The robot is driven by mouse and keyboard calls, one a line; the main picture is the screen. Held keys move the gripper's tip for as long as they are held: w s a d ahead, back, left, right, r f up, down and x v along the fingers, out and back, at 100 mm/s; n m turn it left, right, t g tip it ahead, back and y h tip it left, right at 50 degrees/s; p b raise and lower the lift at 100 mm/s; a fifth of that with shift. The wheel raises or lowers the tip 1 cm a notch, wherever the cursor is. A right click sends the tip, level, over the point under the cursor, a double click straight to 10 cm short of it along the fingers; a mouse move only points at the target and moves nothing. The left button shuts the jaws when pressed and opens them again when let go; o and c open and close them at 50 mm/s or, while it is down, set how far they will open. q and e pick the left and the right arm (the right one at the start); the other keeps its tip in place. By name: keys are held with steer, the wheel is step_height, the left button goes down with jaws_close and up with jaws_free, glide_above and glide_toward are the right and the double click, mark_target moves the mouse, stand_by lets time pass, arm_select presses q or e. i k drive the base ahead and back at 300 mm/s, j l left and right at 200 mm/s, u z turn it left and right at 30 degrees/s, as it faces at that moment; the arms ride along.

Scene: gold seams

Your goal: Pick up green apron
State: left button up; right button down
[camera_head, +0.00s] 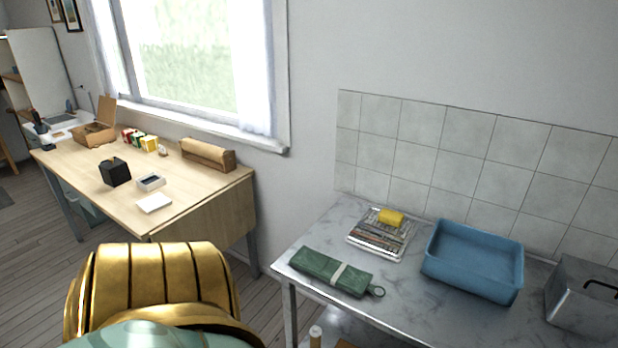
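The green apron (318,268) lies folded into a long flat bundle near the front left edge of the grey marbled counter (400,285). A pale band wraps around it, and a dark ring shows at its right end. Neither of my grippers is in view. A gold ribbed part with a pale green piece below it, which looks like part of my own body, fills the lower left of the picture, left of the counter and apart from the apron.
On the counter, a yellow sponge-like block (391,217) sits on a rack-like tray (367,243). A blue basin (446,273) and a metal box (577,316) stand further right. A wooden table (190,207) with boxes stands at left, under a window.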

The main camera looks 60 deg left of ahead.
mark_target(354, 281)
steer(key=u, duration=1.8)
